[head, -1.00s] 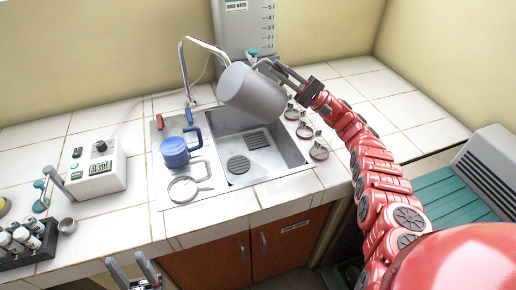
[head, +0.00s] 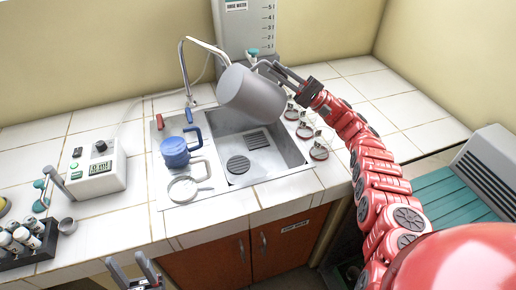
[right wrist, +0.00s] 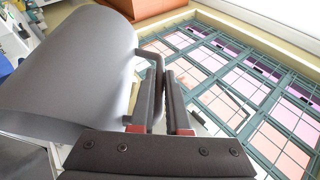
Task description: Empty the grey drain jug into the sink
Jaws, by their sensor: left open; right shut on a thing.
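The grey drain jug (head: 252,96) is held tilted above the metal sink (head: 262,160), its body leaning down to the left. My right gripper (head: 278,72) is shut on the jug's handle. In the right wrist view the jug (right wrist: 75,75) fills the left side, and my right gripper's fingers (right wrist: 163,100) close on the grey handle. The jug's mouth and any liquid inside are hidden. No stream shows below it. My left gripper (head: 133,272) is open and empty at the bottom edge, in front of the counter.
A tap (head: 184,72) arches behind the sink. A white meter (head: 97,165) sits further left.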

